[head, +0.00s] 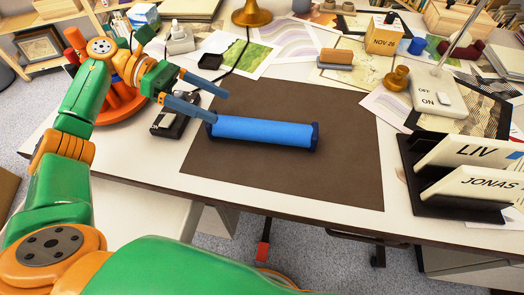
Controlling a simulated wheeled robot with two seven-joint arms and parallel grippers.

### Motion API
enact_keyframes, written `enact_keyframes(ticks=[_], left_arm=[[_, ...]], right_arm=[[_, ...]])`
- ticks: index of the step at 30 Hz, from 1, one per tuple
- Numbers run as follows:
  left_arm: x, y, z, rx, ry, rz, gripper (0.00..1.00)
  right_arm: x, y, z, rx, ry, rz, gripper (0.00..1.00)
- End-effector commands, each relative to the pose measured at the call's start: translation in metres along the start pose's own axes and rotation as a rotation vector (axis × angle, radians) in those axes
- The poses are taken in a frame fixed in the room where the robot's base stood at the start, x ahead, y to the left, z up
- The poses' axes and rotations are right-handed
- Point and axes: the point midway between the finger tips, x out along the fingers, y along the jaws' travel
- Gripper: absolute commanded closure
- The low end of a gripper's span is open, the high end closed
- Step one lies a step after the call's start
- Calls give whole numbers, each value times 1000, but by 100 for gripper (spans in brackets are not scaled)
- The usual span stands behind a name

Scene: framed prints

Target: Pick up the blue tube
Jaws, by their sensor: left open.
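The blue tube (262,131) lies on its side across the brown desk mat (340,180), with dark blue caps at its ends. My left gripper (221,107) is open, above and beside the tube's left end. Its two blue fingers point right, one behind the other. The nearer fingertip overlaps the tube's left cap in the picture; I cannot tell whether they touch. Nothing shows between the fingers. My right gripper is not in view.
A black device (176,122) sits left of the mat, under my left gripper. A black name rack (450,203) with white cards stands at right. A wooden-topped blotter (336,57) and a stamp (397,78) lie behind. The mat in front of the tube is clear.

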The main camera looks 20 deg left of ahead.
Motion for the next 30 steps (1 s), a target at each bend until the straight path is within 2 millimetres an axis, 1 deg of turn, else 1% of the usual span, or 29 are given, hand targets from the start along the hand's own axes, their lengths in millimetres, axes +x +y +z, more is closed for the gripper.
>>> enact_keyframes(ticks=[1,3,5,8,11,13,15,17,19,24,25,26,27,29,30], left_arm=[[9,5,-23,0,0,0,9],[11,6,-27,0,0,0,9],[13,6,-26,0,1,-1,9],[23,4,-24,-1,2,-3,9],[40,2,-24,-1,2,-4,9],[54,0,-25,-2,1,-5,9],[68,0,-26,0,-1,-5,9],[76,0,-26,0,0,-3,9],[80,0,-27,0,-1,-1,9],[81,1,-28,0,0,0,9],[81,1,-28,0,0,0,14],[81,1,-28,0,0,0,22],[81,1,-28,0,0,0,33],[81,1,-28,0,0,0,49],[81,1,-28,0,0,0,60]], right_arm=[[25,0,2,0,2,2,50],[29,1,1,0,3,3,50],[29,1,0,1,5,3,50],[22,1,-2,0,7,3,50],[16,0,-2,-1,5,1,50],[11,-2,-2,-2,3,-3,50],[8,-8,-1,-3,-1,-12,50],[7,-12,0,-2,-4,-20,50],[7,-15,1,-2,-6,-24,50],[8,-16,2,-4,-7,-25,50],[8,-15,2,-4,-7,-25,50],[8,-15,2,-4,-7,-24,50],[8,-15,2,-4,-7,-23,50],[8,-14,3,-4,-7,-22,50],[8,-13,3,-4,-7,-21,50]])
